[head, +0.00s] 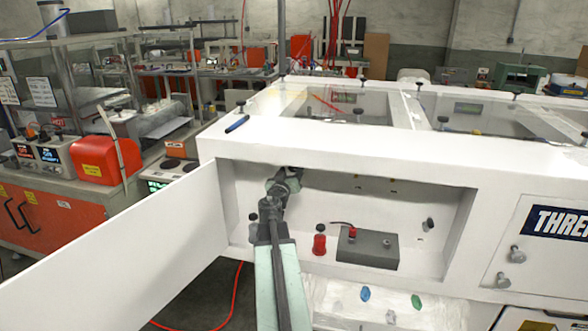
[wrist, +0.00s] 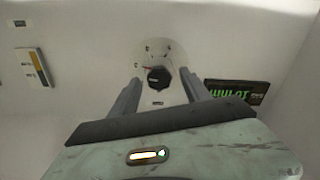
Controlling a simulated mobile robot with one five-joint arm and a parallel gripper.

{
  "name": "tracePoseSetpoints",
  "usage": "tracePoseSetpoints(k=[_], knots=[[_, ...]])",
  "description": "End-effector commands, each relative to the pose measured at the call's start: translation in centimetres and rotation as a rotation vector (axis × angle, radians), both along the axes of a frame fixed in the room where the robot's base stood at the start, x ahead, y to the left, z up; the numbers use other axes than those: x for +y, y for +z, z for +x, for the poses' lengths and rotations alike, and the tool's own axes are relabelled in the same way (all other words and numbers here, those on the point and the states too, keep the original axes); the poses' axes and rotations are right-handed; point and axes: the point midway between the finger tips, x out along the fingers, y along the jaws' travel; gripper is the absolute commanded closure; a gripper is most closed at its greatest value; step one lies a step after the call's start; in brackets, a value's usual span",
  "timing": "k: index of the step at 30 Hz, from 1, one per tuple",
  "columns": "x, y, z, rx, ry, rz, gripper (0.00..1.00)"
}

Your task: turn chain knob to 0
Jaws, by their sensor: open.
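A black round knob (wrist: 158,80) sits on a pale round dial plate (wrist: 160,55) on the white wall, with small marks around it. I take it for the chain knob; its label and pointer setting are too small to read. My gripper (wrist: 160,77) is open, with one finger on each side of the knob. I cannot tell whether the fingers touch it. In the head view my gripper (head: 288,176) reaches into the upper left of the open recess of the white machine (head: 340,150), and it hides the knob there.
A dark display with green characters (wrist: 236,92) is right of the knob, and a small panel (wrist: 34,67) is left. In the recess are a red-topped button (head: 319,243) and a grey box (head: 367,249). The open white door (head: 120,250) stands left of my arm.

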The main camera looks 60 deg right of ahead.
Motion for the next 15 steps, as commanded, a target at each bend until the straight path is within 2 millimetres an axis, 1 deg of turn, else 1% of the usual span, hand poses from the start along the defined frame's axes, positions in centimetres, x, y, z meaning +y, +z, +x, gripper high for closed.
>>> tracePoseSetpoints(k=[1,4,6,12,14,15], knots=[[-1.3,0.0,0.5,0.0,-0.002,0.0,0.45],[-2.5,0.0,0.8,0.0,-0.001,0.0,0.45],[-2.8,0.0,0.9,0.0,-0.001,0.0,0.45],[-2.8,0.0,0.8,0.0,-0.001,0.001,0.45],[-2.8,0.0,0.7,0.0,-0.002,0.0,0.61],[-2.8,0.0,0.7,0.0,-0.002,0.0,0.72]])
